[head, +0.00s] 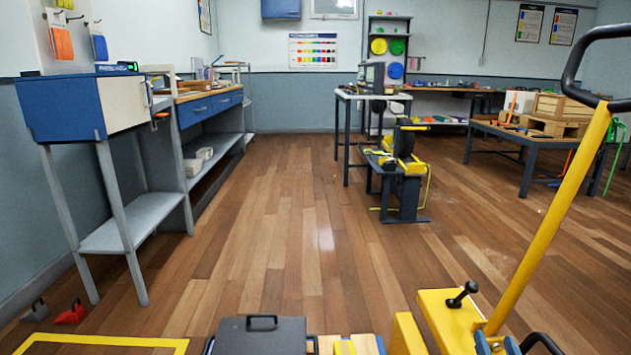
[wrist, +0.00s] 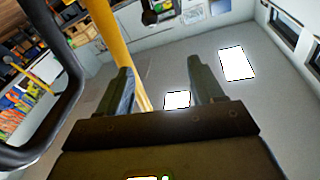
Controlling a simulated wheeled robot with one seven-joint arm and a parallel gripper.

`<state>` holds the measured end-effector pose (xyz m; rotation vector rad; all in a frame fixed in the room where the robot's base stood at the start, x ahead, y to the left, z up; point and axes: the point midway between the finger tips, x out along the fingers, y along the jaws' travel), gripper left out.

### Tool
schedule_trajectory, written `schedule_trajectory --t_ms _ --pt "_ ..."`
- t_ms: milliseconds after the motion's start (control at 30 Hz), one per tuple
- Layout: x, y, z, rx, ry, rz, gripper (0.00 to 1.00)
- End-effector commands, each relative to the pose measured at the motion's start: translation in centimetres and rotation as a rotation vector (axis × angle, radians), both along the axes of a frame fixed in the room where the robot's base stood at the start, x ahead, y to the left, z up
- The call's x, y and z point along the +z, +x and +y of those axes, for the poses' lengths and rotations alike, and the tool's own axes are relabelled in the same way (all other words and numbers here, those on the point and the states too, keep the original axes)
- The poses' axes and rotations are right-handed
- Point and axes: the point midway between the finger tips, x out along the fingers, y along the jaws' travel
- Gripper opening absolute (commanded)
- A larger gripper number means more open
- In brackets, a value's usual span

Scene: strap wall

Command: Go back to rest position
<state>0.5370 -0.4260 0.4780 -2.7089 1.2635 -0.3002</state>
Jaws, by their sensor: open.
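My gripper (wrist: 160,67) shows in the wrist view with its two dark fingers spread apart. Nothing is held between them. The camera is tilted upward, with grey ceiling and bright light panels beyond the fingers. A yellow pole (wrist: 110,35) passes behind the left finger, and a black loop handle (wrist: 72,95) curves along the left side. I cannot tell how far they are from the fingers. In the head view my gripper is not clearly visible. The yellow pole (head: 545,220) and its black loop handle (head: 572,62) rise at the right.
A blue and white cabinet (head: 70,105) on grey legs and a blue-drawer workbench (head: 205,107) line the left wall. A black and yellow machine (head: 405,175) stands mid-floor. A low table (head: 530,142) bears wooden crates. The wooden floor (head: 300,230) ahead is clear.

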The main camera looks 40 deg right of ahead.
Motion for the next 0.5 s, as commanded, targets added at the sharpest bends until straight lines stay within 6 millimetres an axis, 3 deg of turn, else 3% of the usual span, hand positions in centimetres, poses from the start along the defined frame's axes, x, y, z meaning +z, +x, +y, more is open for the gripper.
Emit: schedule_trajectory --t_ms 267,500 --pt "-0.2 0.7 3.9 0.055 -0.001 0.035 0.67" --pt "-0.2 1.0 9.6 0.134 -0.004 0.087 0.67"
